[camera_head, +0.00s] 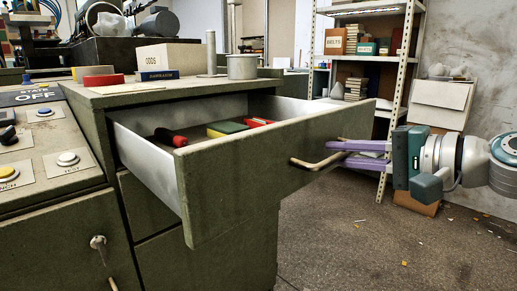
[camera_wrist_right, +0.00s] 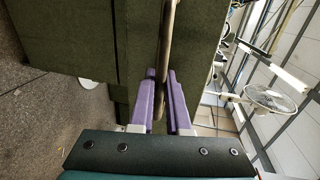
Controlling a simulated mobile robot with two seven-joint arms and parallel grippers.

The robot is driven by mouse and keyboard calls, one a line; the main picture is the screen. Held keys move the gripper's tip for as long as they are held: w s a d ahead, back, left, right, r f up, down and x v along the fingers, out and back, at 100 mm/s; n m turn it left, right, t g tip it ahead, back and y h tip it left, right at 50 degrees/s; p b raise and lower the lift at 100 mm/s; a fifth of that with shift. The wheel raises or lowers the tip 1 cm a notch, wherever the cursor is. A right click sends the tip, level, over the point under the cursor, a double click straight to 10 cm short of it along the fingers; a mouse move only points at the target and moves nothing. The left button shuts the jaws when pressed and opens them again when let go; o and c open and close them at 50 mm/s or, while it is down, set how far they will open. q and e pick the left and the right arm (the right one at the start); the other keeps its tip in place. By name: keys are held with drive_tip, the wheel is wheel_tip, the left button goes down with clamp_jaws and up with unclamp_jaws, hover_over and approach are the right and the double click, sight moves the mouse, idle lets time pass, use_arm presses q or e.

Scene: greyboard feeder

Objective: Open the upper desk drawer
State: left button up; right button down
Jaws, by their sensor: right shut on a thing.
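The upper desk drawer (camera_head: 230,172) is pulled well out of the green desk (camera_head: 110,101) in the head view. Its bent metal handle (camera_head: 318,162) is on the drawer front. A red-and-black tool (camera_head: 171,137) and a green-and-yellow block (camera_head: 227,128) lie inside the drawer. My right gripper (camera_head: 335,146) comes in from the right, with its purple fingers shut on the handle. In the right wrist view the handle (camera_wrist_right: 167,50) runs between the two purple fingers (camera_wrist_right: 161,88). My left gripper does not show.
On the desktop stand an ODDS box (camera_head: 169,57), a grey mug (camera_head: 242,67) and a red tape roll (camera_head: 104,80). A control panel (camera_head: 45,140) is at the left. A metal shelf (camera_head: 402,70) stands behind my right gripper. Open floor (camera_head: 345,235) lies at the lower right.

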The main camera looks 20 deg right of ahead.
drive_tip(key=c, duration=0.9)
unclamp_jaws()
drive_tip(key=p+v, duration=0.1)
drive_tip(key=v, duration=0.9)
